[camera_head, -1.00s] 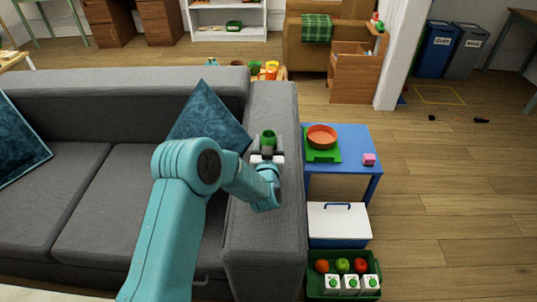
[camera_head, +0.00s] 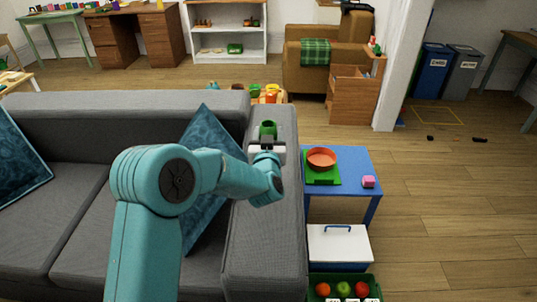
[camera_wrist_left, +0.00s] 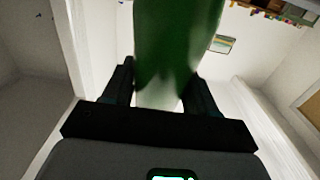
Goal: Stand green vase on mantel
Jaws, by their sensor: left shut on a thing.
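The green vase (camera_head: 268,129) shows in the head view just beyond my left gripper (camera_head: 267,140), above the right arm of the grey sofa. In the left wrist view the green vase (camera_wrist_left: 178,40) rises between the two dark fingers of my left gripper (camera_wrist_left: 160,95), which is shut on it. The vase's upper end runs out of the wrist picture. In the head view its lower part is hidden by the gripper. I cannot make out the mantel for certain in either view. My right gripper is not in view.
The grey sofa (camera_head: 262,230) lies under my left arm.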

